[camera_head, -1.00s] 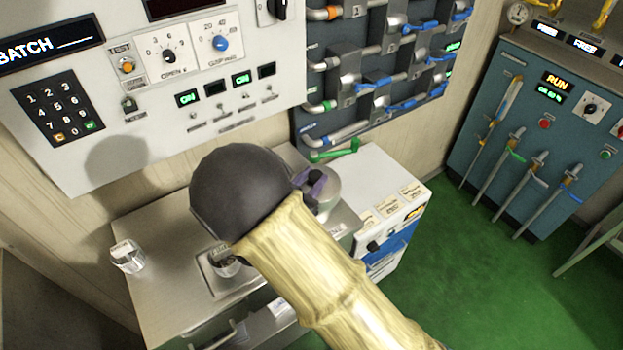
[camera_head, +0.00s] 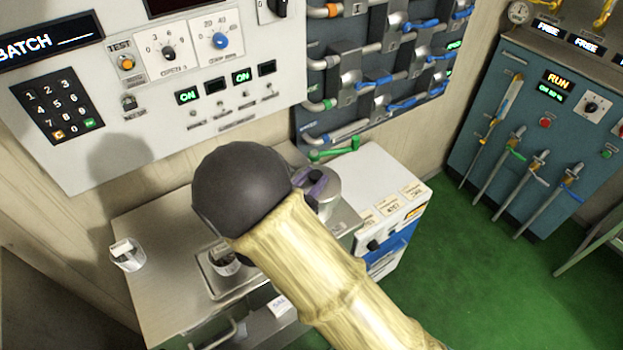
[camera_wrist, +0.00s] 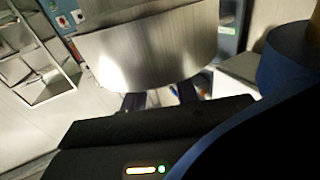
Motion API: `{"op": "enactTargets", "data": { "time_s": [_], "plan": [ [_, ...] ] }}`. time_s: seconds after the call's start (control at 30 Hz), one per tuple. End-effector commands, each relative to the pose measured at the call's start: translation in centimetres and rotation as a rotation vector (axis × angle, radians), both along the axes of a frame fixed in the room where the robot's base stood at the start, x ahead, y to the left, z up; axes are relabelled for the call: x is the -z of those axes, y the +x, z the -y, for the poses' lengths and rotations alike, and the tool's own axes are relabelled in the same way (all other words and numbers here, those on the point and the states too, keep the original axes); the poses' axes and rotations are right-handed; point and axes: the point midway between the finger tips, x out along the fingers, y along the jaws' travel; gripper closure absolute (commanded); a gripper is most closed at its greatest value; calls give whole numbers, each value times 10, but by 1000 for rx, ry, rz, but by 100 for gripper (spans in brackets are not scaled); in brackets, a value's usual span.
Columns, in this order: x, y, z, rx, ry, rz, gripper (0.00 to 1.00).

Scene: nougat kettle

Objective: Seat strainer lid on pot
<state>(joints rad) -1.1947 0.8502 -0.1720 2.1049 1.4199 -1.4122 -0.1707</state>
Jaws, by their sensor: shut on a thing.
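My gripper (camera_wrist: 160,97) shows in the wrist view as two dark fingers, with a large brushed-metal piece with a curved edge (camera_wrist: 150,50) close against them. This piece looks like the strainer lid, and my gripper is shut on it; the grip point itself is unclear. In the head view my dark wrist and pale arm hide most of the gripper. A round metal part (camera_head: 328,187) with a purple piece on it shows just right of my wrist. I cannot tell whether it is the lid or the pot, or whether the two touch.
A steel counter (camera_head: 160,225) holds a small metal cup (camera_head: 127,257) at left and another cup (camera_head: 224,262) in a square recess. A control panel (camera_head: 150,110) hangs above, with a rack of pipes and valves (camera_head: 375,80) beside it. Green floor lies open at right.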

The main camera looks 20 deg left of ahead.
Motion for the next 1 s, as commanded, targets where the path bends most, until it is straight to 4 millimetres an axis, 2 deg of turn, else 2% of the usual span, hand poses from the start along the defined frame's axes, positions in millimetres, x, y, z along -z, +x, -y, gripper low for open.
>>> {"op": "enactTargets", "data": {
  "time_s": [1.0],
  "plan": [
    [9, 0, -1, -1, -1, -3, 99]
  ]
}}
